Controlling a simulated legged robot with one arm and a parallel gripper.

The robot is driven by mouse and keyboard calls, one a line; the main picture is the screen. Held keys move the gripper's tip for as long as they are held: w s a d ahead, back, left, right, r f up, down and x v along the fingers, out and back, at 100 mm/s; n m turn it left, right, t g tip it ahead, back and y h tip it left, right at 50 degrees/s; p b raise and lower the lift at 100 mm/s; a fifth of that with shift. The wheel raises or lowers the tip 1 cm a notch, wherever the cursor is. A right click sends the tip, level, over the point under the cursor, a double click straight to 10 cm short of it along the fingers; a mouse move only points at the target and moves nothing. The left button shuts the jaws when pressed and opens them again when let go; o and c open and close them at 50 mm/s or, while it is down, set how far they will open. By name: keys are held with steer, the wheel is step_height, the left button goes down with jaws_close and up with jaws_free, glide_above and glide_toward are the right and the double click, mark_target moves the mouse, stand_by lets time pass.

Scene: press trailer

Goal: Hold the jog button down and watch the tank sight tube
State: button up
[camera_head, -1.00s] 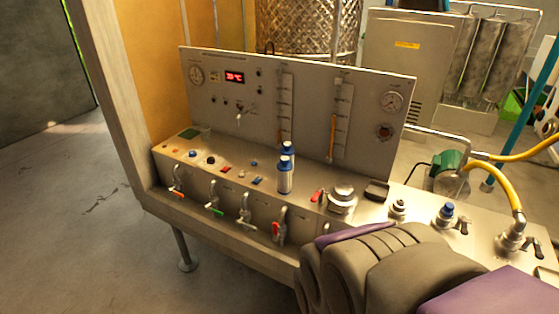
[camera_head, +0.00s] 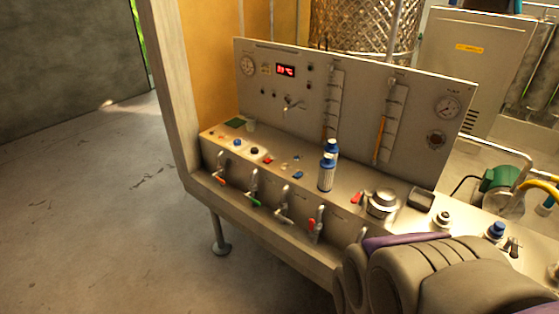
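Two sight tubes stand on the upright grey panel (camera_head: 420,152). The left tube (camera_head: 332,100) has a narrow scale plate, and a brownish column shows low in it. The right tube (camera_head: 379,138) shows an orange column reaching about halfway up. Which one is the tank tube is unreadable. Several small push buttons sit on the console's sloping top, among them a blue button (camera_head: 237,142), a dark button (camera_head: 255,150) and a red button (camera_head: 268,160). I cannot tell which is the jog button. My arm's bulky links fill the lower right; my gripper is not in view.
Two blue-capped bottles (camera_head: 327,172) stand on the console top. Several lever valves (camera_head: 252,188) line its front face. A round metal lid (camera_head: 382,203) and a green motor (camera_head: 500,180) are to the right. Open concrete floor (camera_head: 95,220) lies left.

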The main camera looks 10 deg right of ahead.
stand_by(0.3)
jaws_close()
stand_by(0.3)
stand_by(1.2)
